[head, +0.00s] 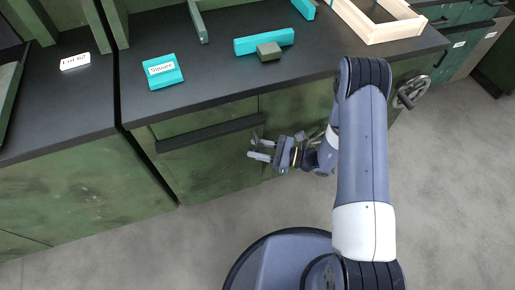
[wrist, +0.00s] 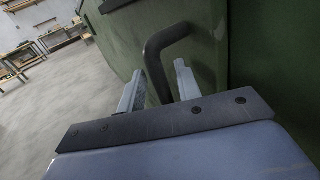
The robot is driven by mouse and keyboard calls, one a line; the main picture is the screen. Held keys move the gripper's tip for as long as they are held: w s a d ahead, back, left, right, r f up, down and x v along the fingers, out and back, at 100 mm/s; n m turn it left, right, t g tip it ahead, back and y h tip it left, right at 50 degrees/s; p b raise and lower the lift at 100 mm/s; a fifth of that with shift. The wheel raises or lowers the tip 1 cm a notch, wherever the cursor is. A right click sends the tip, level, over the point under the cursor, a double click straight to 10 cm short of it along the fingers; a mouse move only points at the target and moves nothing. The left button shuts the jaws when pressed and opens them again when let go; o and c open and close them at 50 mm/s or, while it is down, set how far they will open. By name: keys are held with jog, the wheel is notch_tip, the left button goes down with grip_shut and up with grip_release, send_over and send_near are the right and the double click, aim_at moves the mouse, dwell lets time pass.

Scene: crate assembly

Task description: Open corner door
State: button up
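The green cabinet door (head: 294,103) is below the black worktop, partly hidden behind my arm. It looks closed in the head view. Its dark bar handle (wrist: 160,62) bends out from the green surface in the wrist view. My gripper (head: 259,150) is at the cabinet front, pointing left in the head view. In the wrist view its two fingers (wrist: 158,88) are apart, with the lower end of the handle between them. I see a gap beside the handle, and I cannot tell whether either finger touches it.
A long dark drawer handle (head: 210,134) is left of my gripper. The black worktop (head: 215,80) above holds a teal square block (head: 163,72), a teal bar (head: 263,41) and a wooden frame (head: 375,36). A round handwheel (head: 411,92) is at right. The grey floor (head: 440,180) is clear.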

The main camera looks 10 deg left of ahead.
jog(key=shift+a, duration=0.15)
grip_shut()
dwell(0.5)
